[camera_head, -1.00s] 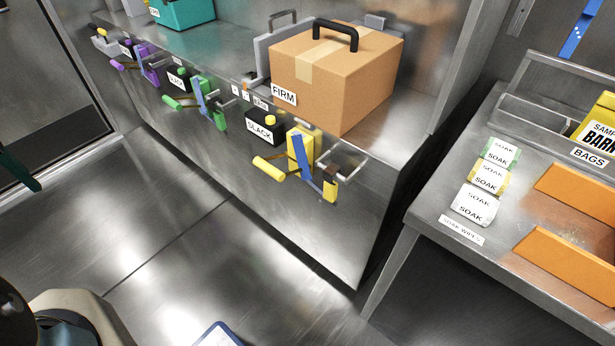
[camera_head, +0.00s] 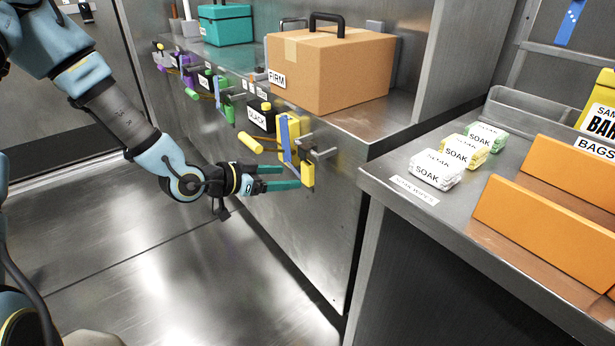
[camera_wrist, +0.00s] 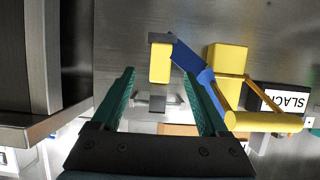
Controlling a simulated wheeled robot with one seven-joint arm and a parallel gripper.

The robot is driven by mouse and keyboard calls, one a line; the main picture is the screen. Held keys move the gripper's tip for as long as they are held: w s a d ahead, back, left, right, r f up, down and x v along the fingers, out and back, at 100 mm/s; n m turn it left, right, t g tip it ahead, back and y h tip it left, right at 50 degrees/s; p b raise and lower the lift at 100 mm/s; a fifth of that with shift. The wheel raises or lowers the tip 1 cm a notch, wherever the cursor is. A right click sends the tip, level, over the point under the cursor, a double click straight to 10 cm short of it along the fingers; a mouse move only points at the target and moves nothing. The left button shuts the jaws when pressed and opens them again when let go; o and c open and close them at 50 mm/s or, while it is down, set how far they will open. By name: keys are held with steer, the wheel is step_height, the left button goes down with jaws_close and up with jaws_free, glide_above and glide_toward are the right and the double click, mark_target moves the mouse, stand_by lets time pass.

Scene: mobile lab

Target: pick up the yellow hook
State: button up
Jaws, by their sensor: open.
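The yellow hook (camera_head: 308,175) appears as a small yellow block at the lower end of a blue strap (camera_head: 285,138) on the front of the steel counter. In the wrist view the yellow hook (camera_wrist: 160,62) lies upright, framed between the tips of my green fingers, with dark grey pieces above and below it. My gripper (camera_head: 290,177) is open just left of the hook, its fingers pointing at it. In the wrist view my gripper (camera_wrist: 158,76) holds nothing. I cannot tell whether the tips reach past the hook's near face.
A yellow handle (camera_head: 250,143) and yellow block (camera_head: 294,122) are beside the strap. A cardboard box (camera_head: 335,75) stands on the counter above. A side table (camera_head: 385,175) with SOAK packs is at right. The floor below is clear.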

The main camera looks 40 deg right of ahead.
mark_target(304, 178)
steer(key=x, duration=0.8)
steer(key=shift+w+d+f, duration=0.1)
steer(key=shift+d+f, duration=0.05)
steer(key=shift+f, duration=0.2)
steer(key=shift+c, duration=0.2)
jaws_close()
